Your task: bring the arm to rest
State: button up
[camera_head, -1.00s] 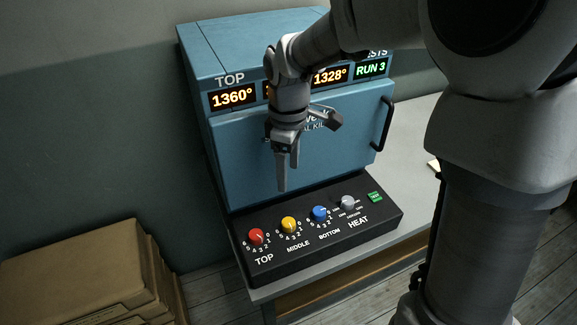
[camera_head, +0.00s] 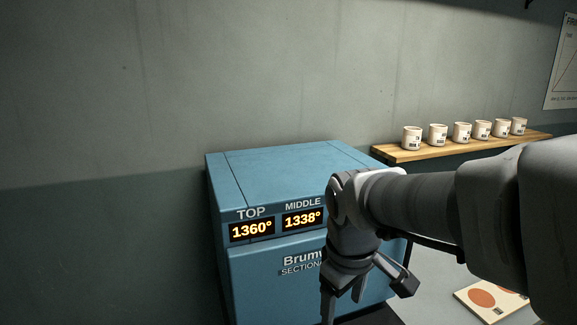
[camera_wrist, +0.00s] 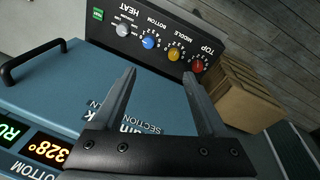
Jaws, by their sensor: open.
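My gripper (camera_head: 343,300) hangs pointing down in front of the blue kiln (camera_head: 275,168) in the head view, with its fingertips near the lower edge of the picture. In the wrist view my gripper (camera_wrist: 159,73) has its two fingers apart with nothing between them. Beyond the fingers lie the kiln's front (camera_wrist: 150,100) and the black control panel (camera_wrist: 150,42) with red, yellow, blue and grey knobs. I cannot tell the exact gap between the fingers and the kiln. The kiln displays read TOP 1360° and MIDDLE 1338°; my arm hides the other displays in the head view.
A wooden shelf (camera_head: 400,155) with several white cups stands at the back right. A card with orange discs (camera_head: 490,299) lies on the grey table right of the kiln. Cardboard boxes (camera_wrist: 240,95) stand beside the panel in the wrist view. The space left of the kiln looks clear.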

jog(key=s+d+r+m+t, duration=0.3)
jog(key=s+d+m, duration=0.2)
jog(key=s, duration=0.5)
jog(key=m, duration=0.2)
jog(key=shift+s+m, duration=0.3)
jog(key=shift+m, duration=0.1)
jog(key=shift+d+r, duration=0.1)
jog(key=shift+r, duration=0.05)
dwell(1.1)
